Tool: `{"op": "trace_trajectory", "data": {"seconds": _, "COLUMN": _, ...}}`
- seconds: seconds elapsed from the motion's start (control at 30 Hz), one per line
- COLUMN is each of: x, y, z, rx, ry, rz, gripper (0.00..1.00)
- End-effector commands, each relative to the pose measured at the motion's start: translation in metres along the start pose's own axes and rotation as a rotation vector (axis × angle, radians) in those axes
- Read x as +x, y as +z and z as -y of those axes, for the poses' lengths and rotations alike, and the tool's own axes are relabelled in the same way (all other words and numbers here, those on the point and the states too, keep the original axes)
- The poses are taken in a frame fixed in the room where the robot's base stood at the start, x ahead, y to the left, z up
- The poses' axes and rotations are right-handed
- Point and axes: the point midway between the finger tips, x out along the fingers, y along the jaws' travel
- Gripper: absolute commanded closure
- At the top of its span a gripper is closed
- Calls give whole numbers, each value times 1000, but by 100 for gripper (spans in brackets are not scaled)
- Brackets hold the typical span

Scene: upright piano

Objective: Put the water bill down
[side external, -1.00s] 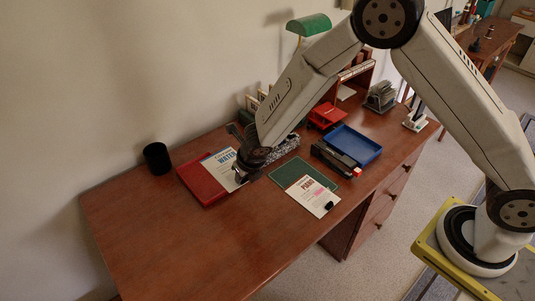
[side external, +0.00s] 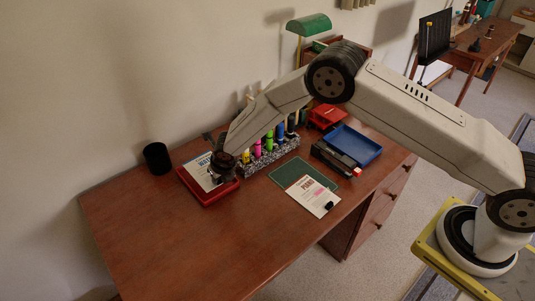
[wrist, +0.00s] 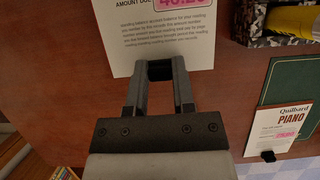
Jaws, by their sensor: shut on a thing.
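The water bill (side external: 197,171) is a white sheet with blue lettering, over the red tray (side external: 209,198) at the left of the desk. I cannot tell whether the sheet touches the tray floor. My gripper (side external: 221,175) is at the sheet's near right end and hides part of it. In the wrist view, my gripper (wrist: 158,68) is shut on a dark clip at the edge of the water bill (wrist: 165,40), which shows its "amount due" line and a pink-marked figure.
A black cup (side external: 157,158) stands left of the tray. A speckled marker box (side external: 270,156) stands close on the right. The desk's front left is clear.

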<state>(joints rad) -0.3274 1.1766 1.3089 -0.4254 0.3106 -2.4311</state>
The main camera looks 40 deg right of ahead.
Motion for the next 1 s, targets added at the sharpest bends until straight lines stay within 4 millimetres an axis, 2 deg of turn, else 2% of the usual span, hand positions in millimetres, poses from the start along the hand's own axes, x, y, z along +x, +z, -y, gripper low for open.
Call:
{"op": "trace_trajectory", "data": {"seconds": 0.13, "x": 9, "y": 3, "z": -1, "rx": 1, "ry": -1, "rz": 0, "gripper": 100}}
{"op": "trace_trajectory", "data": {"seconds": 0.57, "x": 16, "y": 5, "z": -3, "rx": 1, "ry": 0, "rz": 1, "gripper": 100}}
{"op": "trace_trajectory", "data": {"seconds": 0.7, "x": 26, "y": 7, "z": -4, "rx": 1, "ry": 0, "rz": 0, "gripper": 100}}
{"op": "trace_trajectory", "data": {"seconds": 1.0, "x": 50, "y": -4, "z": -4, "rx": 1, "ry": -2, "rz": 1, "gripper": 100}}
